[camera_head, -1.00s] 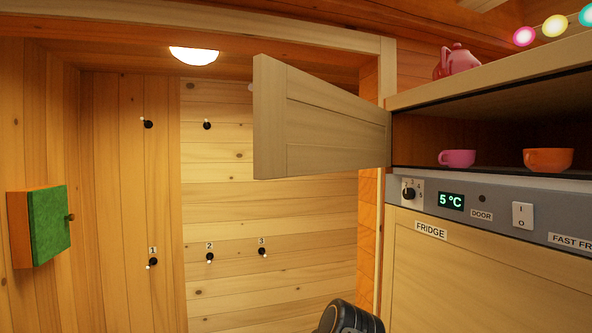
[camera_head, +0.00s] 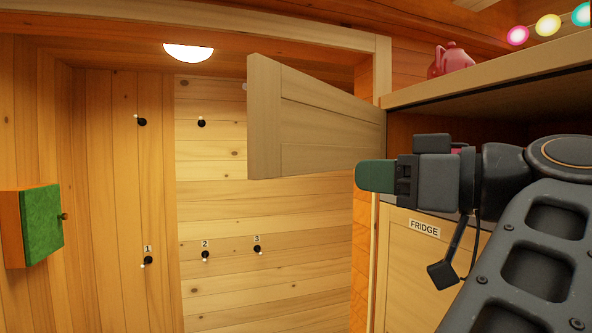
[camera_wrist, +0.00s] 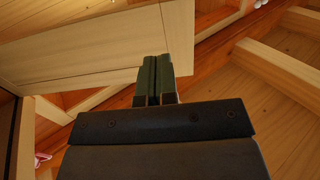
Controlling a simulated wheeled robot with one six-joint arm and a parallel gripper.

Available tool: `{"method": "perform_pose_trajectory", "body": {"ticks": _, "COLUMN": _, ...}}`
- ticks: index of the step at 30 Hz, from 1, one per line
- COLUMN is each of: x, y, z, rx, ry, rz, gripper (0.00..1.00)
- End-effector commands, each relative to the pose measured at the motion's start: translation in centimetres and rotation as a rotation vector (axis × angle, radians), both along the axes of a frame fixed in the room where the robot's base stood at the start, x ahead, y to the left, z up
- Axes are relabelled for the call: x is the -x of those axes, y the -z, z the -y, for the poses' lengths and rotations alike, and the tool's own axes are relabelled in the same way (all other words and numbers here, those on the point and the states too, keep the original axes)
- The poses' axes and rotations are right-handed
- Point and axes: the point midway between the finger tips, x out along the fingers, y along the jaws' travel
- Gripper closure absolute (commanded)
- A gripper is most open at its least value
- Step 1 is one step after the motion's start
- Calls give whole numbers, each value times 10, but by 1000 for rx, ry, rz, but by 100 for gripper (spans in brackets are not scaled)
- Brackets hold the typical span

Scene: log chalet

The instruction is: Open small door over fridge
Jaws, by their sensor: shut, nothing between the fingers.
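The small wooden door (camera_head: 318,118) over the fridge stands swung wide open, hinged at the left side of the cupboard opening (camera_head: 410,125). It also shows in the wrist view (camera_wrist: 100,50), across the upper left. My gripper (camera_head: 362,175) is shut and empty, with its green fingers pointing left just below the door's lower edge near the hinge side. In the wrist view, the closed fingers (camera_wrist: 155,75) overlap the door's lower edge; I cannot tell whether they touch it.
The fridge front (camera_head: 400,260) with its FRIDGE label is below. A green-fronted box (camera_head: 42,225) and several black hooks are on the walls at left. Free space lies left of the door.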

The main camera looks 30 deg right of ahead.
Motion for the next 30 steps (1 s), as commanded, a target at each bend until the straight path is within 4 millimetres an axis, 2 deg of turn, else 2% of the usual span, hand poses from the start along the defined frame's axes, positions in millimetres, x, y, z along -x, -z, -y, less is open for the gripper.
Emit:
{"method": "perform_pose_trajectory", "body": {"ticks": 18, "x": -82, "y": -2, "z": -36, "rx": -2, "ry": -7, "rz": -3, "gripper": 100}}
{"method": "perform_pose_trajectory", "body": {"ticks": 30, "x": -112, "y": -1, "z": -47, "rx": -3, "ry": 0, "rz": -2, "gripper": 100}}
